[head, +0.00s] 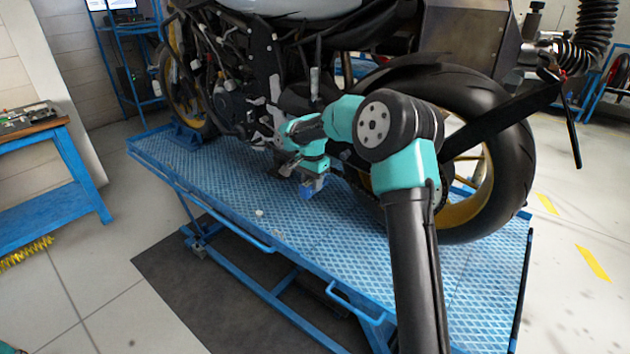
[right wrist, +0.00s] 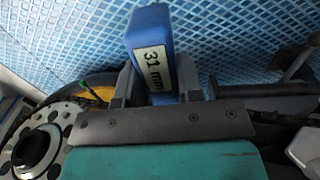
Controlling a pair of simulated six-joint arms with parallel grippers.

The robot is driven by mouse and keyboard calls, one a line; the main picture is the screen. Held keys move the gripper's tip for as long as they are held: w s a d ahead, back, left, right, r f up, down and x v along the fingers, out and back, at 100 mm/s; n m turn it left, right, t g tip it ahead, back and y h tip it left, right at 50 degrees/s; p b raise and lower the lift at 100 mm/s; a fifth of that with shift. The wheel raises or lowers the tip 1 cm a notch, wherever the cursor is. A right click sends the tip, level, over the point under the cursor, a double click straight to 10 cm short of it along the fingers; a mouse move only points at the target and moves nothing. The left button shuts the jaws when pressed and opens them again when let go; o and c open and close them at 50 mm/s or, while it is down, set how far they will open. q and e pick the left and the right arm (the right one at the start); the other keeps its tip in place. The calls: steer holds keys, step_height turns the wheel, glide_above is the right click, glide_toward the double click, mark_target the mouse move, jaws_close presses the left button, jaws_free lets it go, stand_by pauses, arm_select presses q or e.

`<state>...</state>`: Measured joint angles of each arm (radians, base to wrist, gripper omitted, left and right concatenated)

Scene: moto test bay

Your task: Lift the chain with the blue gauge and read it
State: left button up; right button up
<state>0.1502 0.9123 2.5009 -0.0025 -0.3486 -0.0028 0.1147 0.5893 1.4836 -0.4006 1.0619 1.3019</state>
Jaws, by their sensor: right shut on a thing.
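The blue gauge (right wrist: 152,28) is a block with a white label reading "31 mm" in the right wrist view. My right gripper (right wrist: 156,82) is shut on it, with one grey finger on each side. In the head view the gauge (head: 312,188) is a small blue shape below my right gripper (head: 305,177), just above the lift deck beside the motorcycle. I cannot tell whether the gauge touches the chain. My left gripper is out of view.
The motorcycle's rear tyre (head: 508,150) stands right of my right arm. The blue lift deck (head: 225,185) is mostly clear at the left, with a small pale object (head: 259,213) on it. A blue workbench (head: 45,200) stands at far left.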

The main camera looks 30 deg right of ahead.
steer(key=shift+s+a, duration=0.2)
steer(key=shift+a, duration=0.4)
steer(key=shift+s+a, duration=0.2)
steer(key=shift+a, duration=0.35)
steer(key=w+a+f+n, duration=0.2)
steer(key=a+f+n, duration=0.5)
steer(key=a+f, duration=1)
steer(key=s+a+f+n, duration=0.3)
steer(key=a+f, duration=0.4)
steer(key=a, duration=0.1)
steer(key=s+a+f+n, duration=0.3)
steer(key=a+f+n, duration=0.1)
steer(key=a+f, duration=0.3)
steer(key=shift+s+a, duration=0.15)
steer(key=shift+a, duration=0.45)
steer(key=w+d+r+m, duration=0.2)
steer(key=d+r+m, duration=0.4)
steer(key=d+r, duration=0.5)
step_height(320, 180, up, 2)
steer(key=shift+w+r+m, duration=0.15)
steer(key=shift+r+m, duration=0.1)
steer(key=shift+m, duration=0.05)
steer(key=shift+d, duration=0.1)
